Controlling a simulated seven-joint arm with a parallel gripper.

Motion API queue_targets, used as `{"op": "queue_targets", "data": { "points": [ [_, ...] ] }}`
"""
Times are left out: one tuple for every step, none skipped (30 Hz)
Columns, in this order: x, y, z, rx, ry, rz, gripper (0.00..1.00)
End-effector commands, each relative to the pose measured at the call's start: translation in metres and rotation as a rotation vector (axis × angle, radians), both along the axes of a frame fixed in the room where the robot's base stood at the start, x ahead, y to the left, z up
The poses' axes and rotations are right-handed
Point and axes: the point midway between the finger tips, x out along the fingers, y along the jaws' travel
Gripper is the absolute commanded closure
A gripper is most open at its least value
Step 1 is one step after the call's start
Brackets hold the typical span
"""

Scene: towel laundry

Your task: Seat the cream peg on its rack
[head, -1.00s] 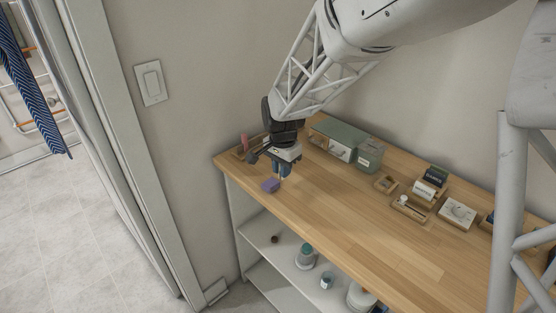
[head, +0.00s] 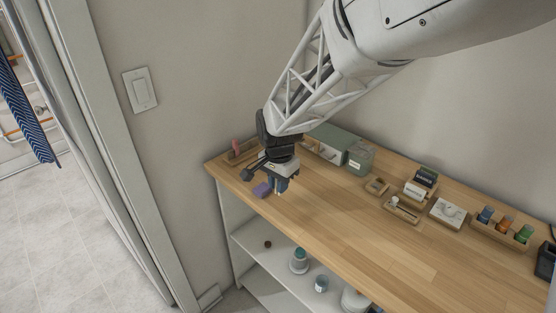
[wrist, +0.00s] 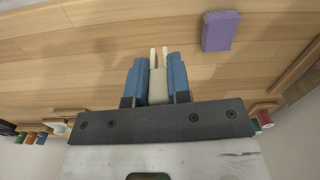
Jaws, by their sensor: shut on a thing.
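My gripper (head: 280,187) is over the left part of the wooden bench, just right of a purple block (head: 262,190). In the wrist view its blue fingers (wrist: 157,66) are shut on the cream peg (wrist: 157,84). The peg's two thin prongs stick out past the fingertips, with bench surface beyond them. In the head view the peg is mostly hidden by the fingers. A wooden holder (head: 232,158) with a pink piece stands at the bench's far left corner; I cannot tell whether it is the peg's rack.
The purple block also shows in the wrist view (wrist: 220,31). A green-grey box (head: 334,139) and a jar (head: 360,158) stand behind the gripper. Small trays and a rack of coloured items (head: 504,230) stand further right. The bench's front middle is clear.

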Motion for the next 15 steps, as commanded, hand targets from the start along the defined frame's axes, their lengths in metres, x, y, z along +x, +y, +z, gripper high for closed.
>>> {"op": "queue_targets", "data": {
  "points": [
    [0.0000,0.0000,0.0000,0.000,0.000,0.000,1.00],
    [0.0000,0.0000,0.0000,0.000,0.000,0.000,1.00],
    [0.0000,0.0000,0.0000,0.000,0.000,0.000,1.00],
    [0.0001,0.0001,0.0000,0.000,0.000,0.000,1.00],
    [0.0001,0.0001,0.0000,0.000,0.000,0.000,1.00],
    [0.0001,0.0001,0.0000,0.000,0.000,0.000,1.00],
    [0.0001,0.0001,0.0000,0.000,0.000,0.000,1.00],
    [0.0002,0.0001,0.0000,0.000,0.000,0.000,1.00],
    [0.0005,0.0002,0.0000,0.000,0.000,0.000,1.00],
    [0.0010,0.0003,0.0001,0.000,0.000,0.000,1.00],
    [0.0018,0.0006,0.0003,0.000,0.000,0.000,1.00],
    [0.0032,0.0011,0.0005,0.000,0.000,-0.001,1.00],
    [0.0047,0.0016,0.0008,-0.001,0.001,-0.001,1.00],
    [0.0065,0.0022,0.0011,-0.001,0.001,-0.002,1.00],
    [0.0096,0.0033,0.0019,-0.001,0.001,-0.003,1.00]
  ]
}}
